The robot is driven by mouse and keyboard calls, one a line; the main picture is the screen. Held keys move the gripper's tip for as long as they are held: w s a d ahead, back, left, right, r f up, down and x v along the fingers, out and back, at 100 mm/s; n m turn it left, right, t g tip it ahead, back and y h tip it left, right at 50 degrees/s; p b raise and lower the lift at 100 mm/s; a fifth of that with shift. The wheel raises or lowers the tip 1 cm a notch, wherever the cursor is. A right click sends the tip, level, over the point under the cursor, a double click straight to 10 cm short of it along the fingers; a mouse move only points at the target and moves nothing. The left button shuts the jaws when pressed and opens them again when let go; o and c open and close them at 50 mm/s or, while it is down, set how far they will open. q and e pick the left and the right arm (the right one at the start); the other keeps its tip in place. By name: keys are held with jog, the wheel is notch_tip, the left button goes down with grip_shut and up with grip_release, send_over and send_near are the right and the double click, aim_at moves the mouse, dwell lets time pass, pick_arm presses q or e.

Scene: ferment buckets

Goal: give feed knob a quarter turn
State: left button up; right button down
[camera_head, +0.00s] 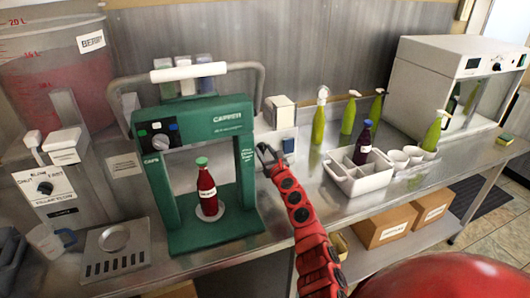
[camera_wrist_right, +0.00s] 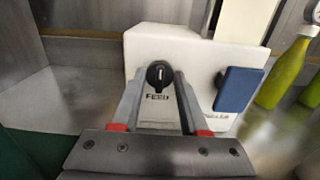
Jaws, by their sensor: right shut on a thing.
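The feed knob (camera_wrist_right: 158,73) is a small round black knob with a pale mark, on the front of a white box (camera_wrist_right: 185,50) labelled FEED. The pale mark looks close to upright. My right gripper (camera_wrist_right: 159,82) is shut on the knob, with one finger on each side of it. In the head view, my right gripper (camera_head: 265,152) reaches in to the right of the green capping machine (camera_head: 206,122). The knob cannot be made out there. My left gripper is out of view.
A blue pad (camera_wrist_right: 237,89) sits right of the knob. A red bottle (camera_head: 207,188) stands in the green machine. A white divided caddy (camera_head: 358,182), green bottles (camera_head: 319,122) and a white oven-like box (camera_head: 440,75) stand to the right.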

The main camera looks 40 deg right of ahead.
jog(key=shift+m, duration=0.3)
jog(key=m, duration=0.3)
jog(key=shift+d+m+p, duration=0.1)
jog(key=shift+m+p, duration=0.3)
jog(key=m+p, duration=0.1)
jog(key=m, duration=0.3)
jog(key=shift+m, duration=0.3)
jog(key=m+p, duration=0.2)
jog(key=m, duration=0.3)
jog(key=shift+d, duration=0.1)
jog(key=shift+f+m+p, duration=0.15)
jog(key=shift+m+p, duration=0.8)
jog(key=shift+m, duration=0.85)
jog(key=shift+f, duration=0.1)
jog(key=shift+c, duration=2.2)
grip_release()
jog(key=shift+s, duration=0.15)
